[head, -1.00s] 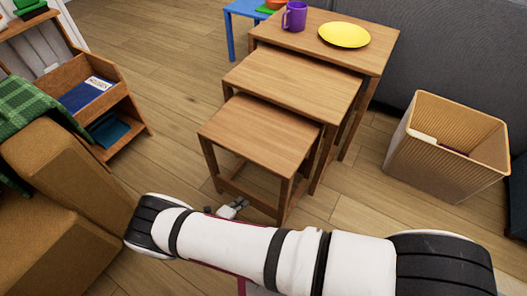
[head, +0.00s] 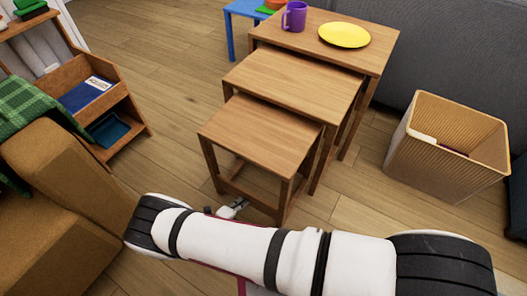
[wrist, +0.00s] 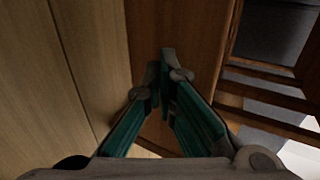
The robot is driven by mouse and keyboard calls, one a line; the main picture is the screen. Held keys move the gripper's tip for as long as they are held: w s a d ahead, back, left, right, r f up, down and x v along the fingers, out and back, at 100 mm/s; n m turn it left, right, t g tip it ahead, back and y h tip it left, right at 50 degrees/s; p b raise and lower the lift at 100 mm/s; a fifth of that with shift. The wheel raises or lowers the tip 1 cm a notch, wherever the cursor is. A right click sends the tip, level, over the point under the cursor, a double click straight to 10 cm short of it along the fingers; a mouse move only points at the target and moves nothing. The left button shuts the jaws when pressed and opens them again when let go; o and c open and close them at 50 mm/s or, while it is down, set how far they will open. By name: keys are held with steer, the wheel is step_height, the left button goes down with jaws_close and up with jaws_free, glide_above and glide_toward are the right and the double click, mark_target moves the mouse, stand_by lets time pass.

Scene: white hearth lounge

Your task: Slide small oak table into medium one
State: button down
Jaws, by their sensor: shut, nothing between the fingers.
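The small oak table (head: 262,130) stands at the front of a nest of three, its rear part under the medium oak table (head: 295,80). Its front edge sticks out well past the medium table's front edge. My gripper (head: 240,205) is low in front of the small table, near its lower front rail, partly hidden by my arm. In the wrist view my gripper (wrist: 168,62) is shut and empty, its green fingers together. The fingertips are close against a brown wooden part of the table (wrist: 190,30); whether they touch it I cannot tell.
The large oak table (head: 375,55) stands at the back with a purple mug (head: 294,17) and a yellow plate (head: 344,35) on it. A ribbed bin (head: 430,165) is at the right. A tan armchair (head: 65,190) and a wooden shelf unit (head: 125,112) are at the left.

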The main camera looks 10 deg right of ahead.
mark_target(246, 197)
steer(key=shift+w+d, duration=0.1)
steer(key=shift+w, duration=0.05)
steer(key=shift+w+d, duration=0.75)
steer(key=shift+w, duration=0.2)
steer(key=shift+w+d, duration=0.75)
steer(key=shift+w, duration=0.2)
steer(key=shift+w+d, duration=0.75)
steer(key=shift+w, duration=0.25)
steer(key=shift+w+d, duration=0.75)
steer(key=shift+w, duration=0.2)
steer(key=shift+w+d, duration=0.8)
steer(key=shift+w, duration=0.2)
steer(key=shift+w+d, duration=0.75)
steer(key=shift+w, duration=0.2)
steer(key=shift+w+d, duration=0.8)
steer(key=shift+w, duration=0.2)
steer(key=shift+w+d, duration=0.75)
steer(key=shift+w, duration=0.25)
